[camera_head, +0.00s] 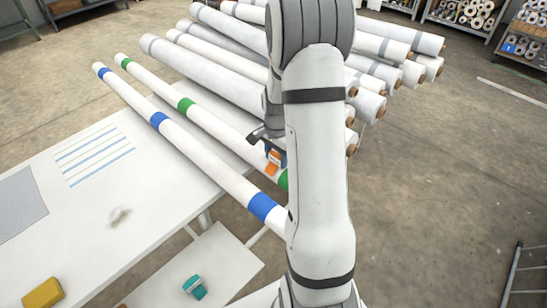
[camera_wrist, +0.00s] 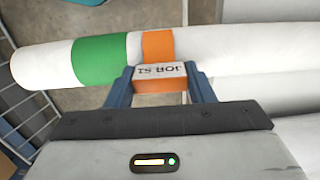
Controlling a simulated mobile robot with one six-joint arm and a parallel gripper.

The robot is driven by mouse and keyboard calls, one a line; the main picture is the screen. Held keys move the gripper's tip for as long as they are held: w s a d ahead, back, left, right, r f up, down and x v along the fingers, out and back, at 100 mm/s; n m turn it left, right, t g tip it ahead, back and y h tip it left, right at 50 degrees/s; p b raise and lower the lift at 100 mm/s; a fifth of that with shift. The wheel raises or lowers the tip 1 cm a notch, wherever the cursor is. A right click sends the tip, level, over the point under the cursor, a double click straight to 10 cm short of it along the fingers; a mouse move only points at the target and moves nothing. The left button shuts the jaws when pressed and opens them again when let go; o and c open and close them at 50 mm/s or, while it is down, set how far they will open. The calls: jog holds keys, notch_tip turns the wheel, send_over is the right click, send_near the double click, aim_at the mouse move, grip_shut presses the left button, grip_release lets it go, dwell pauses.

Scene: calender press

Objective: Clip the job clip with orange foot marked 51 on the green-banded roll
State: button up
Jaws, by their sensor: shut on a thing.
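The green-banded roll (camera_head: 223,131) lies slantwise along the table edge, and its third green band shows by my arm. In the wrist view the roll (camera_wrist: 215,45) crosses the top, with a green band (camera_wrist: 100,62) at left. My gripper (camera_wrist: 160,85) is shut on the job clip (camera_wrist: 160,72), whose white face reads JOB 51 upside down. Orange shows on its near side, and an orange piece (camera_wrist: 158,46) lies across the roll just right of the green band. I cannot tell if it grips the roll. The gripper (camera_head: 272,150) also shows in the head view.
A blue-banded roll (camera_head: 190,145) lies beside it on the white table (camera_head: 95,210). Several white rolls (camera_head: 205,68) are stacked behind. A teal object (camera_head: 195,287) sits on a lower surface and a yellow block (camera_head: 42,293) on the table. Open floor is at right.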

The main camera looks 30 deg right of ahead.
jog(key=o, duration=1)
jog(key=shift+o, duration=0.2)
jog(key=o, duration=0.5)
jog(key=shift+w, duration=0.1)
jog(key=shift+r, duration=0.1)
jog(key=shift+r+p, duration=2.25)
jog(key=shift+r, duration=1.2)
